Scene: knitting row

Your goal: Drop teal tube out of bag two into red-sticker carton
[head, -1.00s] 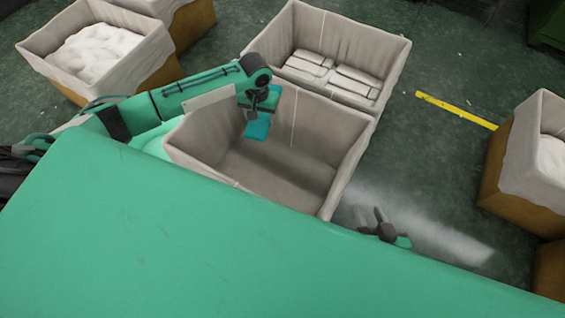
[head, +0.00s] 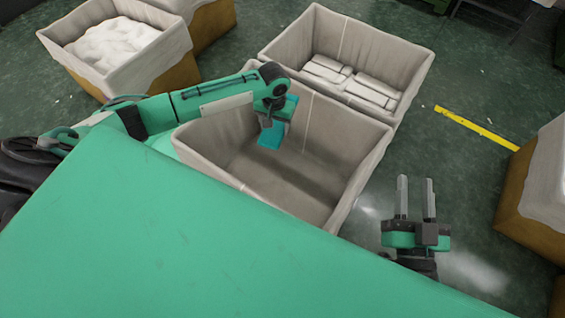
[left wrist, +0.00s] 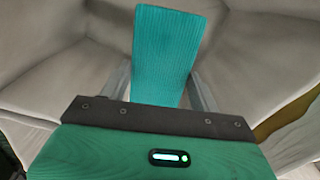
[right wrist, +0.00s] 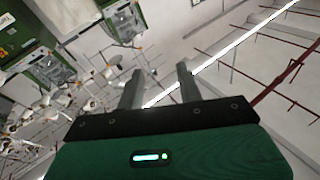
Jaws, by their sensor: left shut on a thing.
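A flat teal ribbed tube (head: 271,136) hangs from my left gripper (head: 267,120), inside the mouth of the near grey cloth-lined bag (head: 343,127). In the left wrist view the tube (left wrist: 166,50) stands between the two fingers, which are shut on it. The near bag otherwise looks empty, though its front is hidden by my green body. I cannot read any number on it. My right gripper (head: 416,195) is open and empty, right of the near bag. Its fingers also show apart in the right wrist view (right wrist: 160,88). No red sticker is visible on any carton.
A second grey bag (head: 415,75) behind holds white folded packs (head: 371,91). Brown cartons with pale liners stand at upper left (head: 150,72) and at the right edge (head: 515,195). Green floor with a yellow strip (head: 475,127) lies between.

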